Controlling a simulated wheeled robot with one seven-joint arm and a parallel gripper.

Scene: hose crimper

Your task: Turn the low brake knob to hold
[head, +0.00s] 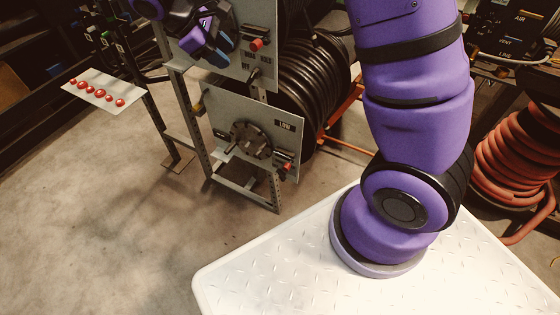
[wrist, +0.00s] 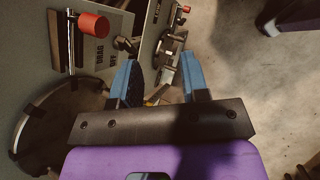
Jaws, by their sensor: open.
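The lower panel (head: 275,125), marked LOW, carries a dark round hub (head: 250,140) and a small lever with a red end (head: 287,167) at its right edge. The red end is small here, and I cannot read its setting. My gripper (head: 212,42) is in front of the upper panel, above and left of the LOW panel, not touching the lower lever. In the wrist view my gripper (wrist: 161,62) has its two blue fingers apart with nothing held between them. Part of the lower panel's hardware (wrist: 172,45) shows beyond the fingertips.
The upper panel (head: 250,20) has its own red-ended lever (head: 257,44); in the wrist view this red end (wrist: 95,24) is left of my fingers, near the lettering DRAG and OFF. A black hose reel (head: 315,80) stands behind. Floor (head: 110,200) left of the stand is clear.

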